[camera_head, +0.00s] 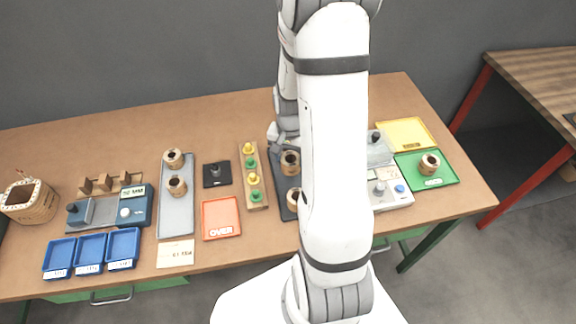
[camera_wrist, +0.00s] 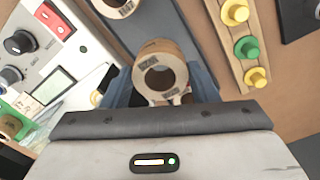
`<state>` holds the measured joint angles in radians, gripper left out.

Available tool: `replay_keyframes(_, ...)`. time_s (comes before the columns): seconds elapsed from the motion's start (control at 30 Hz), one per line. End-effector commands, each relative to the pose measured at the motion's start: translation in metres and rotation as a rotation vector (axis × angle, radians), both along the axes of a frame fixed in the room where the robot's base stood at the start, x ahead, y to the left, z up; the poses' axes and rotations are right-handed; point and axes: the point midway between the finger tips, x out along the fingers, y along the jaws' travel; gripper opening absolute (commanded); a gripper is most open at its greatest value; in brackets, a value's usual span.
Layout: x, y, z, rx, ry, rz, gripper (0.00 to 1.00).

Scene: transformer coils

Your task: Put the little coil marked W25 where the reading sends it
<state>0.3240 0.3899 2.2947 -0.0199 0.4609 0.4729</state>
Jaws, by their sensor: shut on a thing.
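My gripper (camera_wrist: 158,92) is shut on a copper-brown little coil (camera_wrist: 178,50), seen from above with its round hole and small printed labels. The print is too small to read, so I cannot tell if it says W25. In the head view this coil (camera_head: 290,168) is at the far end of the dark grey tray (camera_wrist: 190,25); I cannot tell whether it touches it. My arm hides most of the gripper there. Another coil (camera_head: 293,200) stands at the tray's near end. The instrument (camera_head: 396,198) with a knob and blue button is right of my arm, partly hidden.
A red tray marked OVER (camera_head: 221,232), a green tray (camera_head: 447,181) with a coil (camera_head: 428,162), and a yellow tray (camera_head: 407,124) lie around. A peg rack (camera_head: 257,205) stands close left of the dark tray. Blue trays (camera_head: 90,268) and a grey tray (camera_head: 176,226) with two coils are left.

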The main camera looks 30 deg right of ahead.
Motion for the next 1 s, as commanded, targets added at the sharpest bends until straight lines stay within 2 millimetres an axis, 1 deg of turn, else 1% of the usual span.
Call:
replay_keyframes(0.17,0.0,0.001,-0.014,0.0,0.001,0.003,0.23)
replay_keyframes(0.3,0.0,0.001,-0.033,0.001,0.004,0.004,0.23)
replay_keyframes(0.4,0.0,0.001,-0.044,0.001,0.002,0.005,0.23)
replay_keyframes(0.5,0.001,0.001,-0.049,0.0,0.0,0.005,0.23)
replay_keyframes(0.73,0.001,0.002,-0.05,0.0,-0.001,0.006,0.23)
replay_keyframes(0.87,0.001,0.002,-0.054,0.0,-0.001,0.006,0.23)
replay_keyframes(0.9,0.001,0.002,-0.052,-0.001,-0.001,0.006,0.56)
replay_keyframes(1.0,0.001,0.002,-0.052,-0.001,-0.001,0.006,0.64)
